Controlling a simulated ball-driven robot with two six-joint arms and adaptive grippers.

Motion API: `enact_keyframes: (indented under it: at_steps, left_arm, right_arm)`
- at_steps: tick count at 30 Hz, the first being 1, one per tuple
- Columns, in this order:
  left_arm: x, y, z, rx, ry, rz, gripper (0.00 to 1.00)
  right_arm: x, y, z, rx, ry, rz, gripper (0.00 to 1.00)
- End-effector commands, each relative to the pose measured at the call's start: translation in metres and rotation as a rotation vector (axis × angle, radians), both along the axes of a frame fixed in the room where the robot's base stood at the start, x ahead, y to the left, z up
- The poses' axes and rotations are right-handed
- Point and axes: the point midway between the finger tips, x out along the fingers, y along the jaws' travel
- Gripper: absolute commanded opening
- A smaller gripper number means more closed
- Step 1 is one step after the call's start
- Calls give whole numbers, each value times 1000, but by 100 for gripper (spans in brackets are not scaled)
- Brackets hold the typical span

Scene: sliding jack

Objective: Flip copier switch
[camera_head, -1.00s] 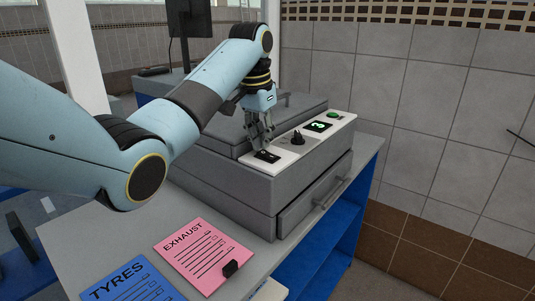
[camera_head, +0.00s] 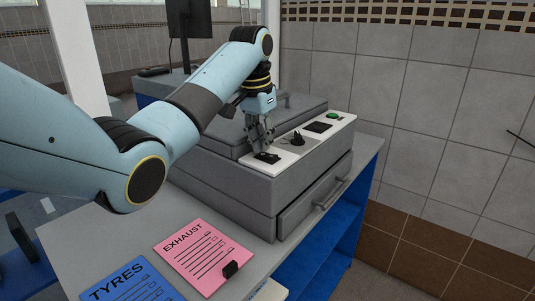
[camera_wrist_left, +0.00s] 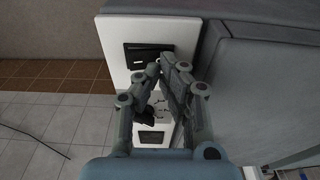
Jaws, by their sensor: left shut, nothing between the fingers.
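The grey copier (camera_head: 230,175) stands on a table, with a white control strip (camera_head: 318,140) along its top edge. The black rocker switch (camera_head: 267,157) sits at the near end of the strip; it also shows in the left wrist view (camera_wrist_left: 150,56). My left gripper (camera_head: 265,147) is shut and empty, its fingertips at the switch; whether they touch it I cannot tell. In the left wrist view my left gripper (camera_wrist_left: 158,68) is just beside the switch. The small display (camera_head: 319,127) is dark. My right gripper is not in view.
A black knob (camera_head: 297,138) and a green button (camera_head: 333,116) are farther along the strip. A pink exhaust sheet (camera_head: 203,257) and a blue tyres sheet (camera_head: 130,284) lie in front of the copier. A tiled wall (camera_head: 430,120) is at the right.

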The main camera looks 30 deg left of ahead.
Motion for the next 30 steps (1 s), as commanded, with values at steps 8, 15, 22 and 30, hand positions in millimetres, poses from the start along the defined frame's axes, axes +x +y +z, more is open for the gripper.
enact_keyframes:
  at_steps: [8, 15, 22, 30]
  left_arm:
    - [1, 0, 26, 1, -3, 0, 0]
    - [1, 0, 47, 1, -2, 0, 0]
    - [0, 0, 62, 0, -2, 0, 0]
    - [0, 0, 63, 0, -1, 0, 0]
  right_arm:
    - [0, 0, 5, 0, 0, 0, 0]
    - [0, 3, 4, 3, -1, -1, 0]
    - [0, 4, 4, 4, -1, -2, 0]
    - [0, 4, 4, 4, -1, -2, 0]
